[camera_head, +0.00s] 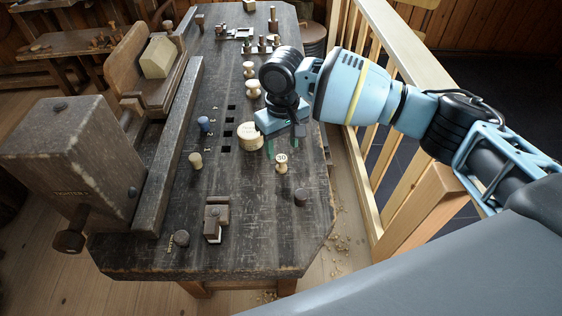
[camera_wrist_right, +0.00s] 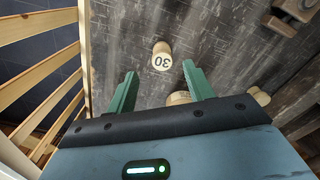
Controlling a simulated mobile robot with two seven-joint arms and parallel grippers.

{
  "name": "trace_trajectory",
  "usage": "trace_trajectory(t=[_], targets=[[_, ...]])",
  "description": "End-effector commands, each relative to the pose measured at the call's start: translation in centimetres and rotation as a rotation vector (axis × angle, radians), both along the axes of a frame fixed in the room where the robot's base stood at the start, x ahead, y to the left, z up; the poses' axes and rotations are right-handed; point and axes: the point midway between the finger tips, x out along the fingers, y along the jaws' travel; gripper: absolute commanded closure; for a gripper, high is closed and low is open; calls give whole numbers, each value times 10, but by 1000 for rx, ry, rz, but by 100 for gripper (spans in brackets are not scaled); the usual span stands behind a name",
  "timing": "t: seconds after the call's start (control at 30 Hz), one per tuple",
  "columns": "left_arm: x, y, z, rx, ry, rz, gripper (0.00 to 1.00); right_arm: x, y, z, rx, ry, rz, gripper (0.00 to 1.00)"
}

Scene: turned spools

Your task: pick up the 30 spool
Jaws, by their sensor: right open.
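The 30 spool (camera_head: 282,164) is a small pale wooden spool with a dark number on its top. It stands upright on the dark workbench (camera_head: 250,235), right of the bench's middle. My right gripper (camera_head: 284,142) is open and empty, with green fingers, just beyond the spool in the head view. In the right wrist view the spool (camera_wrist_right: 161,56) shows ahead of the right gripper (camera_wrist_right: 160,70), roughly between the fingertip lines, its number upside down. I see no contact between fingers and spool. My left gripper is not in view.
A wide pale round piece (camera_head: 250,136) stands close left of the right gripper. A wooden railing (camera_head: 370,150) runs along the right.

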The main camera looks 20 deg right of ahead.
Motion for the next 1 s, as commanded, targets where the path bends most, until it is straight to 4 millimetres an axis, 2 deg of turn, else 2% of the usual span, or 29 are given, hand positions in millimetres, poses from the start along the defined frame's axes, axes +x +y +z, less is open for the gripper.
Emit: trace_trajectory(t=[0.23, 0.5, 0.6, 0.87, 1.0], targets=[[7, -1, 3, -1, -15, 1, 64, -1, 0, -10, 0, 0, 0, 48], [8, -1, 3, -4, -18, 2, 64, -6, 3, -47, -1, 2, -1, 48], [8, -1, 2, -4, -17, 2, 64, -6, 2, -55, -1, 2, -2, 48], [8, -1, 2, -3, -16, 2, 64, -6, 3, -57, 1, 0, -1, 48], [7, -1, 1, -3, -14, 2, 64, -6, 3, -57, 1, 0, -1, 63]])
